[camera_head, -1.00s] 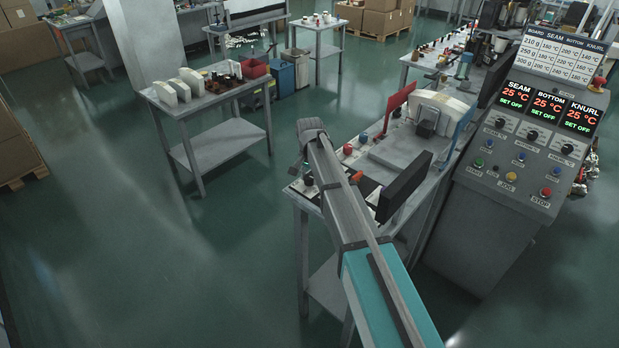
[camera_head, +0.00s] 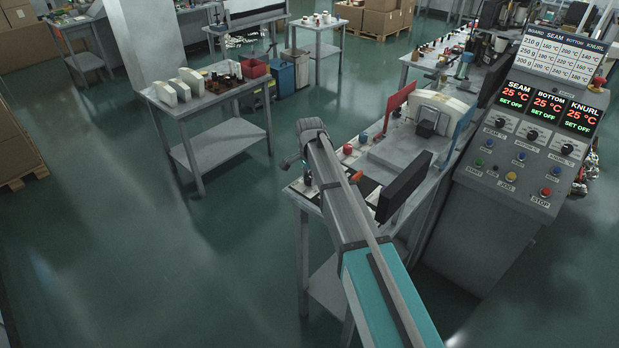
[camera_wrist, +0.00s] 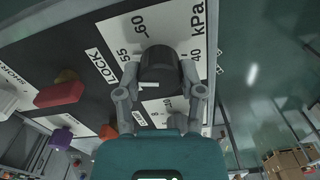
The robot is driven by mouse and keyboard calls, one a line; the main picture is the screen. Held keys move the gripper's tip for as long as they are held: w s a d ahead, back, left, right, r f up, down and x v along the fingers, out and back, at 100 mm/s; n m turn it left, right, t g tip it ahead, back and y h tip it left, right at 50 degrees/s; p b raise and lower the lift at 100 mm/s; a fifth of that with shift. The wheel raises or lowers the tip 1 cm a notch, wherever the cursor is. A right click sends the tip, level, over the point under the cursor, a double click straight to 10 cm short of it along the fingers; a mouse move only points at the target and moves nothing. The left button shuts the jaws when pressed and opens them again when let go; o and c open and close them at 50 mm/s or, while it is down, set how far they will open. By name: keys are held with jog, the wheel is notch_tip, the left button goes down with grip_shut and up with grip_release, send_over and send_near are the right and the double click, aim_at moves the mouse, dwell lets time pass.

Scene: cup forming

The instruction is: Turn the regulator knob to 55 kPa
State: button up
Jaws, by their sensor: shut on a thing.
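In the wrist view, the regulator knob (camera_wrist: 159,66) is black and round with a pale mark on its lower left side. It sits over a white scale plate (camera_wrist: 175,24) printed with kPa, 60, 55 and 40; the mark's exact reading cannot be told. My gripper (camera_wrist: 160,76) has one finger on each side of the knob and is shut on it. LOCK is printed on a white label (camera_wrist: 101,67) left of the scale. In the head view, my arm hides the knob, and my gripper (camera_head: 298,166) shows only partly at the bench's left end.
In the wrist view, a red part (camera_wrist: 60,90), a purple part (camera_wrist: 60,138) and an orange part (camera_wrist: 107,132) stand left of the knob. In the head view, a black panel (camera_head: 404,187) stands right of my arm. The control console (camera_head: 500,205) is farther right. Open floor lies left.

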jog(key=o, duration=1.2)
jog(key=shift+c, duration=0.2)
jog(key=shift+n, duration=0.5)
